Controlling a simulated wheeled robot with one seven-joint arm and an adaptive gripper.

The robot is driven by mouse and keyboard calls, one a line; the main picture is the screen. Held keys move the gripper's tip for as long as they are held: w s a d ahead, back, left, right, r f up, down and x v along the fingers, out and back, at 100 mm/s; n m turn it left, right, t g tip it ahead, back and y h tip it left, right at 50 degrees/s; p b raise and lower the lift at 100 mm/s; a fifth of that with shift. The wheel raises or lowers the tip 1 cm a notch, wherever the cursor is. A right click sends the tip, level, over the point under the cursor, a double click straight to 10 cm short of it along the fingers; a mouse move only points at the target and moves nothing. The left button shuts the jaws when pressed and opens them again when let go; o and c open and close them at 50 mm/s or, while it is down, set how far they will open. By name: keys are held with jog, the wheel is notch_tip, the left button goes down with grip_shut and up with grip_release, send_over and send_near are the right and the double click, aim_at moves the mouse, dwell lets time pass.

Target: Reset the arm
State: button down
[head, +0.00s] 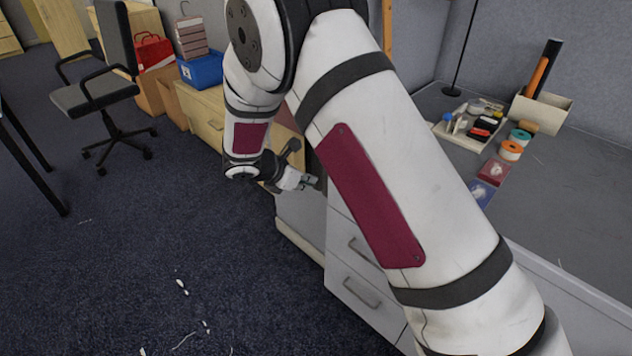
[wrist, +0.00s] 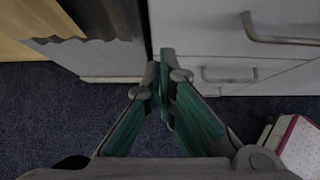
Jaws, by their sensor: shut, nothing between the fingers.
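My arm crosses the middle of the head view, with its upper link covering much of the table's near side. My gripper (head: 310,182) hangs in front of the drawer cabinets, over the dark carpet. In the wrist view my gripper (wrist: 162,84) shows its two green-padded fingers meeting at the tips. It is shut and empty. Its fingertips point toward the grey drawer fronts (wrist: 225,40), and I cannot tell how far apart they are.
The grey tabletop (head: 585,195) at right holds a tray of small items (head: 447,128), tape rolls (head: 511,150) and small boxes (head: 482,192). A blue bin (head: 203,70) and red bag (head: 153,52) stand at the back. An office chair (head: 97,92) is at left. Carpet (head: 190,230) is mostly open.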

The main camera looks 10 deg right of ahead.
jog(key=v, duration=0.6)
jog(key=s+d+r+m+g+y, duration=0.1)
jog(key=s+d+r+m+g, duration=0.3)
jog(key=s+d+r+m, duration=1.1)
jog(key=s+r+m+y, duration=0.2)
jog(key=s+m, duration=0.1)
jog(key=s, duration=0.6)
jog(key=s+a+r+m+y+p, duration=0.15)
jog(key=s+m, duration=0.25)
jog(key=s, duration=0.5)
jog(key=s+r+m+y, duration=0.2)
jog(key=s+m+y, duration=0.1)
jog(key=s, duration=0.6)
notch_tip(320, 180, up, 17)
jog(key=t+p, duration=0.3)
jog(key=p, duration=1.1)
jog(key=shift+d+f, duration=0.2)
